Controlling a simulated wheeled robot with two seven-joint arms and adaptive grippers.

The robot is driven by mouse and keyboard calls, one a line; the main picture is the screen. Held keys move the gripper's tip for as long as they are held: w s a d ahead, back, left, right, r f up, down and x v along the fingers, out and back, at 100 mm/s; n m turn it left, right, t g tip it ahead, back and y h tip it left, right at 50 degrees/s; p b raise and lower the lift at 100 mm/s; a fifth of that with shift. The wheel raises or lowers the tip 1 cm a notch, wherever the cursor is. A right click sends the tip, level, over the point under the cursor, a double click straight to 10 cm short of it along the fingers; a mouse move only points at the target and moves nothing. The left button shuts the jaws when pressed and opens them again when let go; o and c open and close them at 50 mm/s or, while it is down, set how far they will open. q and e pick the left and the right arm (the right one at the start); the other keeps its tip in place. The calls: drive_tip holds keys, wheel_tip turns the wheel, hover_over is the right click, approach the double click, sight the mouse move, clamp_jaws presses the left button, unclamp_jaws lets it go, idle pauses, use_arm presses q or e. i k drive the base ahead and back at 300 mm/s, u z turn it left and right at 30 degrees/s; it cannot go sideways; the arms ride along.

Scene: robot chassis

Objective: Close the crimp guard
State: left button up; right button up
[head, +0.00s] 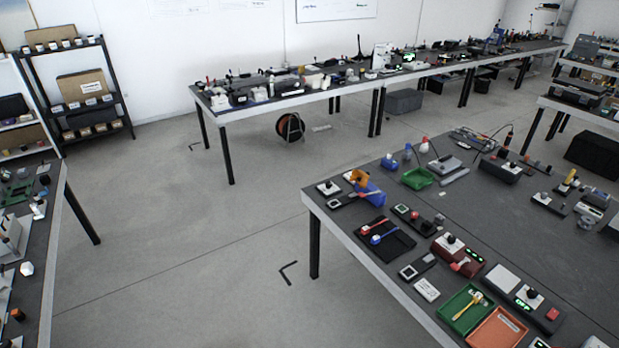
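None of the frame clearly identifies the crimp guard. At the near-left corner of the right workbench is a blue device (371,194) with an orange part (359,178) standing up at its upper left. This may be the guard, but it is too small to tell. Just left of it is a dark unit (329,187) with a light top and a black knob. Neither of my grippers is in view.
The right workbench (326,211) is crowded with small devices, a green tray (464,309) and an orange tray (498,329). A long bench (216,119) stands along the back, another at the left edge. The concrete floor (190,240) between them is clear.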

sight(359, 176)
drive_tip(key=u, duration=0.75)
drive_tip(key=i, duration=5.7)
drive_tip(key=z, duration=2.1)
drive_tip(key=i, duration=3.45)
drive_tip(key=z, duration=0.3)
